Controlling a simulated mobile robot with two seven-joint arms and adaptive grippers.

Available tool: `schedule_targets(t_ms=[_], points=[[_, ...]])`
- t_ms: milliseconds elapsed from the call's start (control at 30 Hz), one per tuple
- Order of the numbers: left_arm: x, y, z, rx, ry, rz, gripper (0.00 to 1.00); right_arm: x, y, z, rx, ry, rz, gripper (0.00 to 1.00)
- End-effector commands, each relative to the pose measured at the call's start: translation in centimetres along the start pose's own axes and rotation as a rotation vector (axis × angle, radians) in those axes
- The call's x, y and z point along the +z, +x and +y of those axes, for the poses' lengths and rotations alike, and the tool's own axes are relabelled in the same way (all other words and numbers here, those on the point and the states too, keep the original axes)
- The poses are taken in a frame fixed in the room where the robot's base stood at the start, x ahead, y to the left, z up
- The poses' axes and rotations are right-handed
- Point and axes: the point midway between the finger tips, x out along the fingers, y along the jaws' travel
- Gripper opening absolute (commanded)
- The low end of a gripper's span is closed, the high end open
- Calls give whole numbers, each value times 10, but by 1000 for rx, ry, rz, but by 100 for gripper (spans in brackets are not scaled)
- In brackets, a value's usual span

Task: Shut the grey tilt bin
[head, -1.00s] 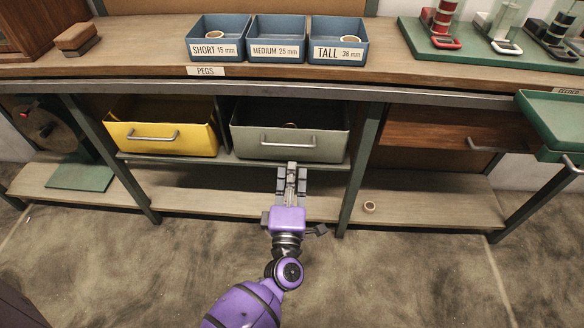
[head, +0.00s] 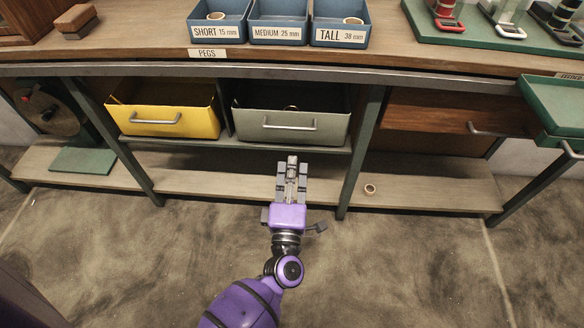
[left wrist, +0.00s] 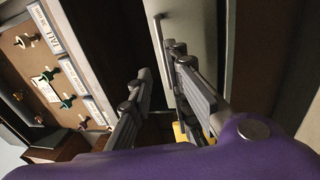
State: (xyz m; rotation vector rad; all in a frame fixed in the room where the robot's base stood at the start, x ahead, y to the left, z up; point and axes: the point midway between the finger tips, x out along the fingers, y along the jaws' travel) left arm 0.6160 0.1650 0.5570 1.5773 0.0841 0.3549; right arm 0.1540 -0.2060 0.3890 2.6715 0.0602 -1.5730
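The grey tilt bin (head: 335,131) is tipped open under the worktop, with its open top and part of a pale ring inside showing in the head view. Its bar handle (head: 290,127) runs across the front. My left gripper (head: 291,166) is in front of and below the bin, pointing toward it, with its tips apart from the handle. In the left wrist view the fingers (left wrist: 162,70) stand apart with nothing between them. The bin's grey front (left wrist: 190,35) and handle (left wrist: 158,45) show beyond them. My right gripper is not in view.
A yellow bin (head: 170,113), also open, sits left of the grey one. A lower shelf (head: 235,187) runs beneath both. A green frame leg (head: 362,145) stands right of the grey bin. A small ring (head: 370,190) lies on the shelf further right. The floor in front is clear.

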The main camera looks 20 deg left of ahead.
Motion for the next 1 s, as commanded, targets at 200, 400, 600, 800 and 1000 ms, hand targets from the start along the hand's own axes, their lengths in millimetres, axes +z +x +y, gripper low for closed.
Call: schedule_targets(t_ms=[200,400,600,800,1000], points=[[0,1,6,1,-2,2,17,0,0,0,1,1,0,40],[0,6,38,1,-7,4,17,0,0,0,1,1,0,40],[0,13,75,1,-5,3,17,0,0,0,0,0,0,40],[0,16,96,-1,-1,1,17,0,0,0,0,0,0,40],[0,17,99,0,0,0,17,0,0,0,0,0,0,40]])
